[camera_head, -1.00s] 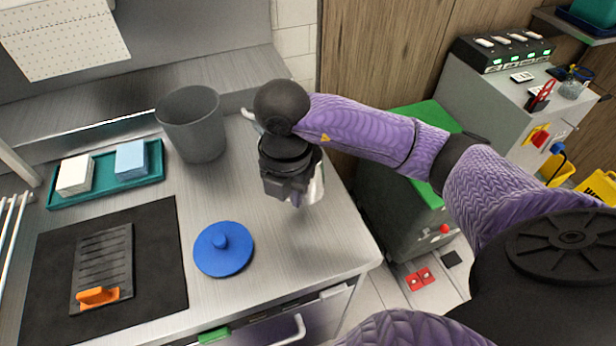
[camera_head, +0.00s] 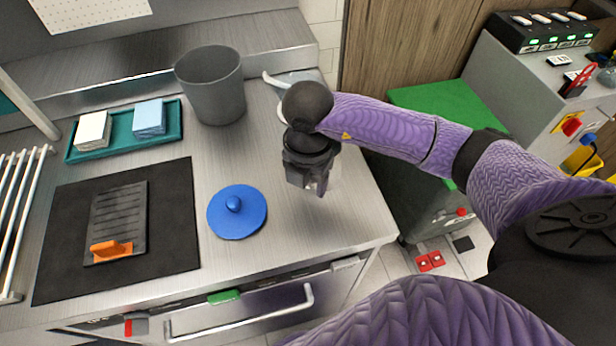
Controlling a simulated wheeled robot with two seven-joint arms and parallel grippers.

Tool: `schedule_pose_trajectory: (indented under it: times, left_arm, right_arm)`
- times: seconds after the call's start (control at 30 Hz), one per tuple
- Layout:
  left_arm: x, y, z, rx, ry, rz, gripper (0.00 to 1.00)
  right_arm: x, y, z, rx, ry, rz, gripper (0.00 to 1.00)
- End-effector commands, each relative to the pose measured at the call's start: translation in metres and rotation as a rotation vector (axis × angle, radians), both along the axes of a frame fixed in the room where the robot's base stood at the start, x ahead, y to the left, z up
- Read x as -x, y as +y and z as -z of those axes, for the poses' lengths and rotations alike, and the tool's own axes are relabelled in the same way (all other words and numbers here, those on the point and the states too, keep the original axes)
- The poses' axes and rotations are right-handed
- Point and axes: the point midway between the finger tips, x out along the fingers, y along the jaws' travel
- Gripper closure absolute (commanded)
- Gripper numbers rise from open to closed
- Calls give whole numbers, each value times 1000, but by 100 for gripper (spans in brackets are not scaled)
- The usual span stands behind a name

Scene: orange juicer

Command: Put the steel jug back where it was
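My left gripper is not in view.
A grey bin (camera_head: 212,88) stands left of the wrist. A blue round lid (camera_head: 237,213) lies on the counter (camera_head: 300,235) near the front. The front right counter is clear.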

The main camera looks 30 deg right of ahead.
Motion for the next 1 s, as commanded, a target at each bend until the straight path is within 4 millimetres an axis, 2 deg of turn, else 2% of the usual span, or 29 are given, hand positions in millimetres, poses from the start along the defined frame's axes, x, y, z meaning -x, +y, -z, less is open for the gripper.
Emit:
schedule_pose_trajectory:
  times: [0.13,0.23,0.5,0.6,0.73,1.0]
  left_arm:
    - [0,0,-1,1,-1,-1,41]
    - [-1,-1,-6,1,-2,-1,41]
    - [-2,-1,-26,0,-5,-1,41]
    - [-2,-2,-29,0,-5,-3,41]
    - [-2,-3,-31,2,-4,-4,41]
    - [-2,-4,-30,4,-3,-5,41]
  right_arm:
    - [0,0,-1,0,0,0,43]
    - [-1,0,-15,-1,-4,-1,43]
    - [-1,0,-91,-1,-6,0,43]
    - [0,0,-110,0,-4,-1,43]
    - [0,0,-122,0,-2,0,43]
    - [0,0,-123,-1,1,0,43]
